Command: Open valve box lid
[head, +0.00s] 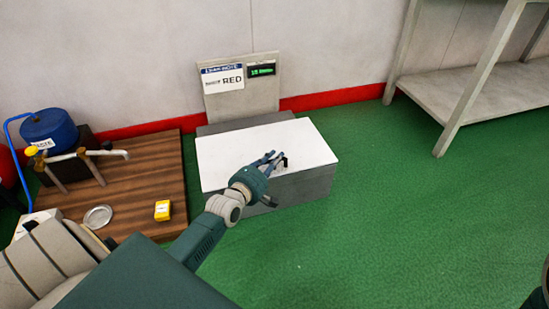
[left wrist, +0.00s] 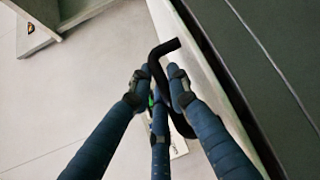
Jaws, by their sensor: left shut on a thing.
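The valve box (head: 305,187) is a grey box on the floor with a flat white lid (head: 235,153). The lid lies level over the box and looks closed. A small black handle (head: 285,162) sits near its front edge. My left gripper (head: 270,160) is at this handle, above the lid's front part. In the left wrist view, the fingers of my left gripper (left wrist: 158,80) are shut around the bent black handle (left wrist: 165,48), with the pale lid (left wrist: 60,105) behind. The inside of the box is hidden.
Behind the box stands a panel with a sign (head: 222,78) and a small green display (head: 262,70). A wooden platform (head: 140,185) at left bears a blue drum (head: 50,130), a yellow block (head: 162,210) and a round metal dish (head: 97,216). A shelf (head: 480,95) stands right; green floor between is clear.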

